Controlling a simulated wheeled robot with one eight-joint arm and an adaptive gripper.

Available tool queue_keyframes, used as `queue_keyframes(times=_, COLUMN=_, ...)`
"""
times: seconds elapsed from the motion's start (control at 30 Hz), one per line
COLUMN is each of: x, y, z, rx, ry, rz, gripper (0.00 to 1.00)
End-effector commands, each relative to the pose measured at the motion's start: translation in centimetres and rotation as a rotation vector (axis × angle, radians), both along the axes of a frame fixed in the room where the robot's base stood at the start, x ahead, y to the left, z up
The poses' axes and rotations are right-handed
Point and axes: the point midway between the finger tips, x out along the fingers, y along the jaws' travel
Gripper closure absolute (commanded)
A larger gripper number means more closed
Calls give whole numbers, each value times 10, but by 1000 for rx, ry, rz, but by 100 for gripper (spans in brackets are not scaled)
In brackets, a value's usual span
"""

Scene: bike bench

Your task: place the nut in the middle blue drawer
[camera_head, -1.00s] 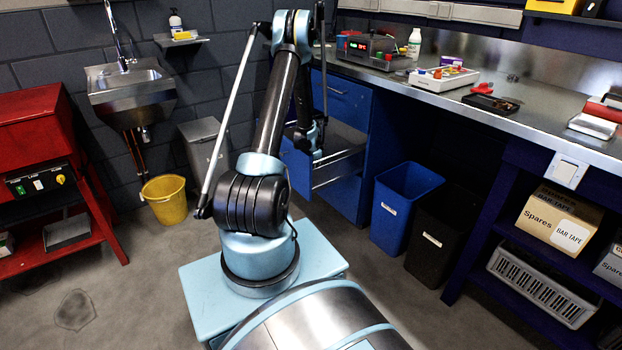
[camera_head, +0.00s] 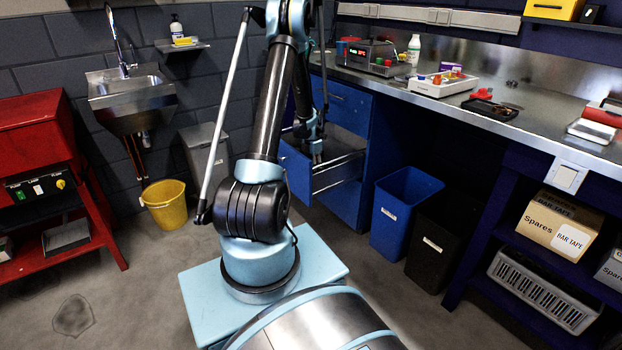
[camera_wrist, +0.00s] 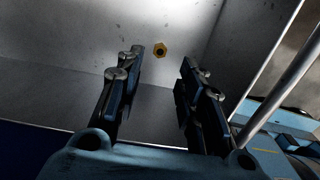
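The open blue drawer (camera_head: 297,173) is pulled out below a closed upper drawer (camera_head: 348,101) in the blue cabinet under the bench. Its inside is bare grey metal in the wrist view (camera_wrist: 60,65). The small brass-coloured nut (camera_wrist: 160,49) shows against that grey inside, beyond my fingertips. I see no finger touching it. My gripper (camera_wrist: 160,68) is open, with a clear gap between its two fingers. In the head view my gripper (camera_head: 317,155) is over the open drawer, and the nut is too small or hidden to make out there.
The steel bench top (camera_head: 455,110) carries a white tray (camera_head: 440,83) of coloured parts and a dark tray with red-handled tools (camera_head: 490,105). A blue bin (camera_head: 402,215) and a black bin (camera_head: 437,255) stand right of the cabinet. A yellow bucket (camera_head: 165,205) stands left.

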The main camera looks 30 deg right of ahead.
Motion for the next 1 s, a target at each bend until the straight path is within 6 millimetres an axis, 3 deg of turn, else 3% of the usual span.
queue_keyframes(times=0.2, x=0, y=0, z=31, rx=0, ry=0, rz=0, gripper=65)
queue_keyframes(times=0.4, x=1, y=0, z=46, rx=0, ry=0, rz=0, gripper=65)
queue_keyframes(times=1.0, x=1, y=0, z=48, rx=0, ry=0, rz=0, gripper=65)
